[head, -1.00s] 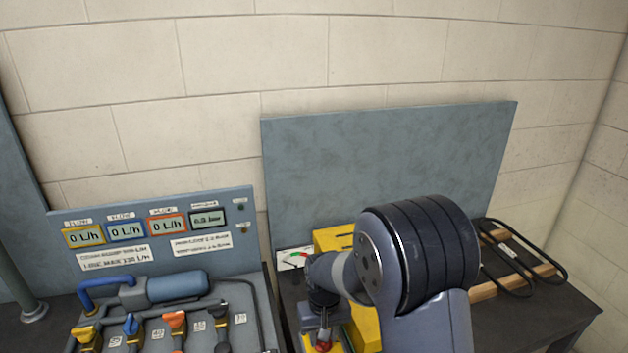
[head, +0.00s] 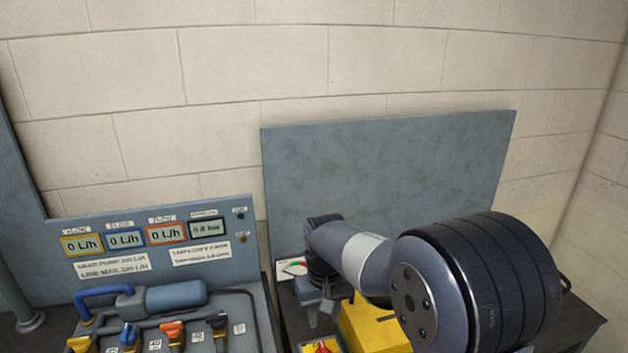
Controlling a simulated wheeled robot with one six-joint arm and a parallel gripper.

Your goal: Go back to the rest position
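My gripper (head: 321,312) hangs at the end of my arm, pointing down above the front left of the right-hand bench. A red knob or button on a yellow base (head: 322,348) is just below it at the picture's bottom edge. The gripper is small and partly blends with the wrist, so its opening is unclear. I see nothing held in it. My arm's large dark joint covers much of the right bench.
A yellow box (head: 372,328) stands right of my gripper, with a small gauge card (head: 292,269) behind. At left, a panel with several displays (head: 125,239) stands behind a blue cylinder (head: 176,296) and coloured valve handles (head: 172,330). A grey board (head: 390,185) backs the right bench.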

